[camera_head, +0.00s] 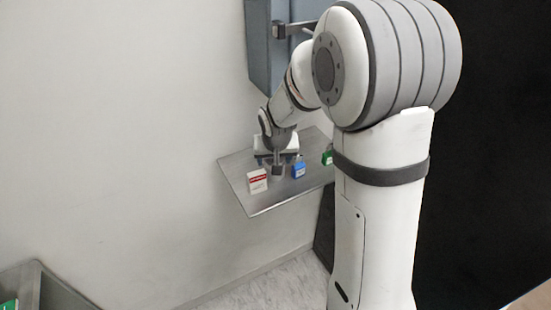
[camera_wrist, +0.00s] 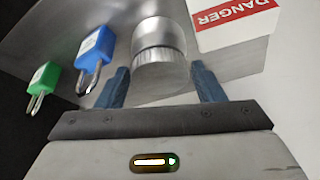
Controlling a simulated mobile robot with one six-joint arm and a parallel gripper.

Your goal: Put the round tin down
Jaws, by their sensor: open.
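The round tin (camera_wrist: 160,50) is a silvery metal cylinder between my gripper's two blue fingers in the wrist view. It appears to stand on the metal shelf (camera_head: 245,196). My gripper (camera_wrist: 162,75) is open, with one finger on each side of the tin and gaps visible beside it. In the head view the tin (camera_head: 277,171) shows small below the gripper, at the middle of the shelf. The gripper partly hides it there.
A white box with a red DANGER label (camera_head: 258,181) stands left of the tin. A blue padlock (camera_head: 298,171) and a green padlock (camera_head: 327,157) lie to the right. A grey wall cabinet (camera_head: 262,55) hangs above. The shelf's front left is bare.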

